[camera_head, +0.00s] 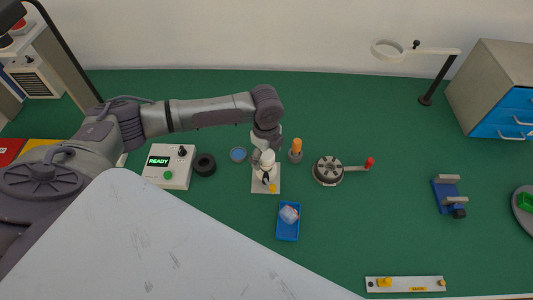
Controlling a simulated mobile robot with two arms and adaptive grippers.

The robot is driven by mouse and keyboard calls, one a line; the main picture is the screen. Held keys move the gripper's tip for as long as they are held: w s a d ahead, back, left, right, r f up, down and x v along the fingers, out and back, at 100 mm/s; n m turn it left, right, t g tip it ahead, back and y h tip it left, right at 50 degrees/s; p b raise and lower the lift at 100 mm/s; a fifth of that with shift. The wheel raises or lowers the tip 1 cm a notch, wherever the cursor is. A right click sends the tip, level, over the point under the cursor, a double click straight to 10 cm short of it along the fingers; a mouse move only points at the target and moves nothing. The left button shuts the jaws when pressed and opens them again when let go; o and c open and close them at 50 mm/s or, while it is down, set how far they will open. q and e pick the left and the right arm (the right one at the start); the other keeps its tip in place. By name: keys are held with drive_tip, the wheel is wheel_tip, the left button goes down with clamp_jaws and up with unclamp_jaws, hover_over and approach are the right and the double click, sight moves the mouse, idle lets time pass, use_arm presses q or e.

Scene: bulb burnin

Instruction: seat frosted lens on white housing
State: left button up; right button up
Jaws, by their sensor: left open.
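A whitish, translucent rounded piece, apparently the frosted lens (289,214), lies in a small blue tray (288,234) in front of the fixture. A white upright part, apparently the white housing (267,172), stands on a pale square plate (262,187) with a yellow detail at its front. My left gripper (263,160) is open and hangs over the housing from above, its fingers close around or beside its top. Whether they touch it cannot be told. The gripper hides part of the housing. My right gripper is not in view.
A control box (168,166) reading READY, a black ring (204,165) and a blue round dish (238,155) stand left. An orange-topped piece (296,150) and a crank wheel (329,171) stand right. A blue cradle (448,196) is further right. Green mat between is clear.

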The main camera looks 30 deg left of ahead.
sight(266, 155)
use_arm(q)
wheel_tip(266, 155, up, 12)
idle(0.6)
drive_tip(key=shift+s, duration=0.1)
idle(0.4)
